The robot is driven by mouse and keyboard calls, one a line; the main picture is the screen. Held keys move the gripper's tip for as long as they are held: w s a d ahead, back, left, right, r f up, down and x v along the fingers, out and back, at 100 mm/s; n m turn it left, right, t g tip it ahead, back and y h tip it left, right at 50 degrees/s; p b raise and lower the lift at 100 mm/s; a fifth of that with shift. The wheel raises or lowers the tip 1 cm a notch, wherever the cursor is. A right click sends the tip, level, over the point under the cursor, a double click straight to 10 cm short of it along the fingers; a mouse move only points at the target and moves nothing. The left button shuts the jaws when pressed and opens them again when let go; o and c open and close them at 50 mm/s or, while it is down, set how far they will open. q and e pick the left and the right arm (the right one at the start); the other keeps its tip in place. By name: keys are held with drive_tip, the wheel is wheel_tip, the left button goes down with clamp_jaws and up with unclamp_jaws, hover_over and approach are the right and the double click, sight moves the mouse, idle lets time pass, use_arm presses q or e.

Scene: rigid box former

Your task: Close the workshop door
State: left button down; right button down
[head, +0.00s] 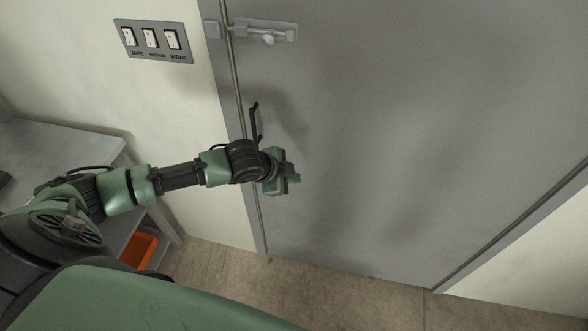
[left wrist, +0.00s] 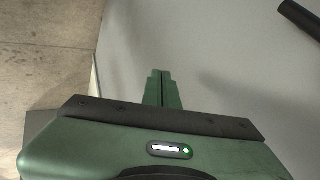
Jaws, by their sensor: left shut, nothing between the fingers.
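The grey workshop door (head: 400,130) fills the middle and right of the head view and looks flush, or nearly so, in its frame. A dark bar handle (head: 254,122) stands near its left edge. A sliding bolt (head: 268,33) is mounted at the top left of the door. My left gripper (head: 292,183) is shut and empty, in front of the door just below and right of the handle. In the left wrist view its closed fingers (left wrist: 163,88) point at the door surface (left wrist: 230,60); whether they touch it I cannot tell. My right gripper is not in view.
A switch panel (head: 152,40) with three labelled switches is on the wall left of the door. A grey bench (head: 60,150) stands at the left, with an orange bin (head: 139,250) below it. The floor (head: 350,292) before the door is clear.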

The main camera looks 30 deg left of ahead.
use_arm(q)
drive_tip(key=shift+w+a+f, duration=0.1)
drive_tip(key=shift+w+a, duration=0.15)
drive_tip(key=shift+w, duration=0.6)
